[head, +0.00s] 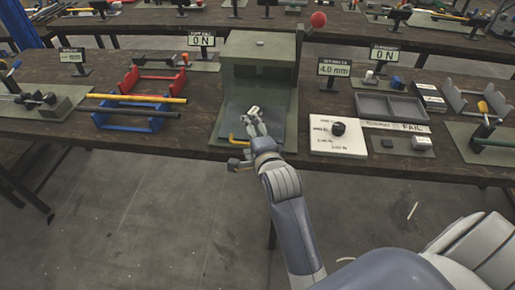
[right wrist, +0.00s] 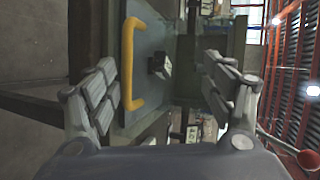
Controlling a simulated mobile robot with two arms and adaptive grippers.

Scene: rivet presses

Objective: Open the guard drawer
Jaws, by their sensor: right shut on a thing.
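The guard drawer (head: 277,130) is a blue-grey panel low at the front of a grey-green box-shaped press (head: 259,47). Its yellow handle (head: 239,139) is at the front edge. In the right wrist view the handle (right wrist: 128,65) is a bent yellow bar on the blue-grey panel (right wrist: 150,30). A small dark and white block (right wrist: 160,67) is behind the handle. My left gripper is not in view.
Open floor (head: 150,220) lies before the table.

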